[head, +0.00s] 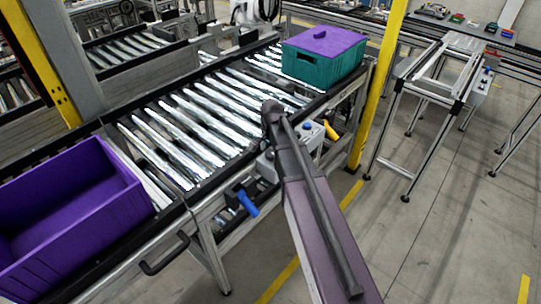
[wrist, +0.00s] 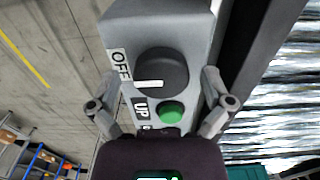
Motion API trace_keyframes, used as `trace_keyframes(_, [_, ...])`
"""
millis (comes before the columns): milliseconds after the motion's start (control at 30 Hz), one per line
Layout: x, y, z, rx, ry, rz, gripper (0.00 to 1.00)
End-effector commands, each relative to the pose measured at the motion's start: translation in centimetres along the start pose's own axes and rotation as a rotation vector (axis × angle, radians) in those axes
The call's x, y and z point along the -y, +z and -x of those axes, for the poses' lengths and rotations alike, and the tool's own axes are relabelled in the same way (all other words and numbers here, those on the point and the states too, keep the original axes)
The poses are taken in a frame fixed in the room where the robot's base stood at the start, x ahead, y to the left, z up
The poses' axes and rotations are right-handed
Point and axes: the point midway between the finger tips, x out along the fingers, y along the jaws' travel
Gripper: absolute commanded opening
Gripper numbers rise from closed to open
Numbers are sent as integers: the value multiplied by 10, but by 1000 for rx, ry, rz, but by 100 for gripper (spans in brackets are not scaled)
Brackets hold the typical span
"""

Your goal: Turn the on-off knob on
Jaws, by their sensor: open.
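The on-off knob (wrist: 162,68) is a round dark knob on a grey control box (wrist: 185,22) in the wrist view. Its white mark lies at the knob's lower left, on the side of the OFF label (wrist: 118,65). A green button (wrist: 171,112) sits below the knob, beside an UP label (wrist: 141,111). My gripper (wrist: 160,78) is open, with one finger on each side of the box and the knob between them; I cannot tell whether they touch it.
A roller conveyor (head: 185,128) runs beside my arm. A purple bin (head: 95,215) stands at its near left end, and a teal crate (head: 325,68) with a purple lid at its far end. A yellow post (head: 377,85) stands right of my arm.

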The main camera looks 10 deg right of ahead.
Motion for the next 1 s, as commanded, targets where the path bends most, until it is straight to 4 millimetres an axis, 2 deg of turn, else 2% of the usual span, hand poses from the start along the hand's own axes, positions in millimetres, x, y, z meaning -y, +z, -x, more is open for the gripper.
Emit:
trace_keyframes(200, [0,0,0,0,0,0,100])
trace_keyframes(233, [0,0,0,0,0,0,97])
trace_keyframes(500, [0,0,0,0,1,0,19])
trace_keyframes(600, [3,5,0,0,1,3,19])
trace_keyframes(1000, [-1,0,0,1,2,60,19])
